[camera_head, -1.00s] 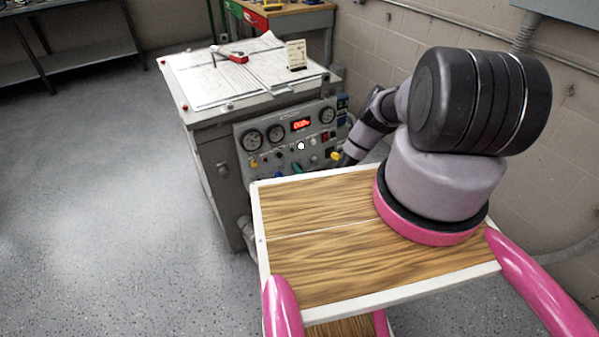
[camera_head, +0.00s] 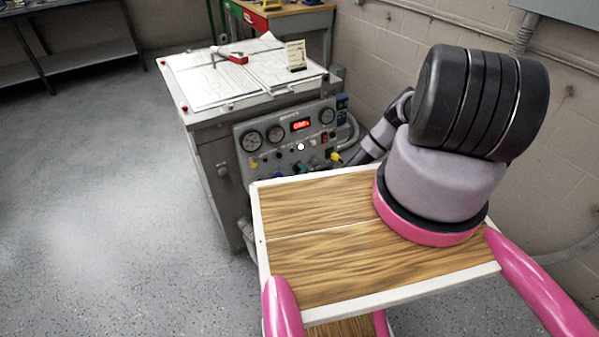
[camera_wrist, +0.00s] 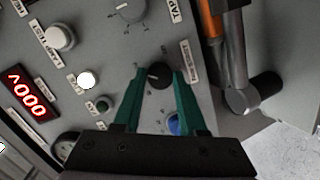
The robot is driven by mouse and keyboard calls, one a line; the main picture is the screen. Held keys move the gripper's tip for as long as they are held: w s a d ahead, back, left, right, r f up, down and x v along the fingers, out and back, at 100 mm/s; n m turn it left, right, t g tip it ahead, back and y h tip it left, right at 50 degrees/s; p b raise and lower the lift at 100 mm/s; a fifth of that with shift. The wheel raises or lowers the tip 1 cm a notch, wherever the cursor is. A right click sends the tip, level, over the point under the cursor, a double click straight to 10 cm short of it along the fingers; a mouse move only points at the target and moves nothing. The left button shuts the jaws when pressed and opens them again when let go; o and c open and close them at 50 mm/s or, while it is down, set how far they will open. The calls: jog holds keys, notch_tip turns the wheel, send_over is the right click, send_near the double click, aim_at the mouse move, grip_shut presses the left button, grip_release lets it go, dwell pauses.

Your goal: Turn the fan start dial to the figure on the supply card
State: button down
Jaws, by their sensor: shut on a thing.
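The control panel (camera_head: 262,160) on the front of the grey cabinet holds gauges, a red display and several knobs. In the wrist view a small black dial (camera_wrist: 158,74) has a ring of marks around it, with a label beside it that I cannot read clearly. My gripper (camera_wrist: 159,78) has its two teal fingers on either side of this dial, shut on it. The figure under its pointer is too small to read.
The red display (camera_wrist: 27,92) reads 000V. A lamp test button (camera_wrist: 59,37), a bright white lamp (camera_wrist: 86,80) and a tap knob (camera_wrist: 130,10) are near the dial. An orange pipe and a grey pipe (camera_wrist: 234,60) run close on the right. Drawings (camera_head: 215,82) cover the cabinet top.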

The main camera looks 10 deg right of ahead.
jog(key=m, duration=0.4)
jog(key=shift+d+g+y, duration=0.1)
jog(key=shift+g+y, duration=0.2)
jog(key=shift+g, duration=0.1)
jog(key=shift+m+y, duration=0.5)
jog(key=shift+m, duration=1.1)
jog(key=shift+c, duration=2.3)
grip_release()
jog(key=v, duration=1)
jog(key=shift+s+r, duration=0.2)
jog(key=shift+s, duration=0.15)
